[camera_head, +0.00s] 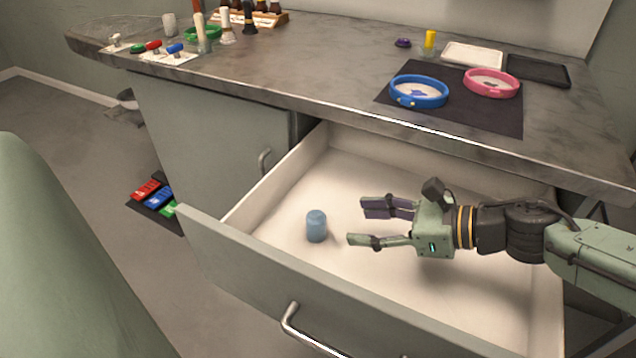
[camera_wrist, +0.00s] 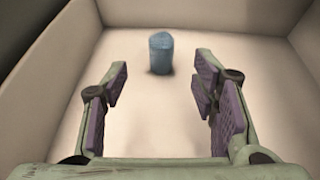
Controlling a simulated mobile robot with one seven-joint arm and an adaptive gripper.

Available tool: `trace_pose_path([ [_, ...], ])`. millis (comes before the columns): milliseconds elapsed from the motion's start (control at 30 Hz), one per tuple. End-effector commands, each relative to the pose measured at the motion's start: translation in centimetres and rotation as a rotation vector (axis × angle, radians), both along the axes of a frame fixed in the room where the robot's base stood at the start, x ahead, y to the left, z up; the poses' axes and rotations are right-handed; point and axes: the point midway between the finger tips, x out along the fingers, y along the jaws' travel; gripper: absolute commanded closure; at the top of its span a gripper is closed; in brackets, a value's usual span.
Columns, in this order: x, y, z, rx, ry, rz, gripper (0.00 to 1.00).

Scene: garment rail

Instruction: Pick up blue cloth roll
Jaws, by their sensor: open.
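The blue cloth roll (camera_head: 316,226) stands upright on the floor of the open drawer (camera_head: 195,222), toward its left side in the head view. My gripper (camera_head: 362,224) is inside the drawer area, to the right of the roll, with its fingers pointing left toward it. The fingers are open and empty, and a gap separates them from the roll. In the wrist view the roll (camera_wrist: 161,53) stands beyond the fingertips, roughly centred between the two finger pads (camera_wrist: 160,80).
The drawer's walls surround the roll, and its floor is otherwise bare. The grey countertop (camera_head: 330,75) overhangs the drawer's back. On it lie a dark mat (camera_head: 450,115) with a blue ring dish (camera_head: 419,91) and a pink one (camera_head: 491,83). Coloured items (camera_head: 155,195) lie on the floor at left.

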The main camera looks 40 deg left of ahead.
Motion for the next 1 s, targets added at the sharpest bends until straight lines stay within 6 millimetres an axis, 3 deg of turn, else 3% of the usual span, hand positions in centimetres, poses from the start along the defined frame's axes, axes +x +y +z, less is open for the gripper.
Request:
trace_pose_path([
  [833, -2.5, 8.8, -4.2, 0.000, 0.002, 0.005, 0.47],
  [1000, -2.7, 9.7, -4.6, 0.001, 0.000, 0.000, 0.47],
])
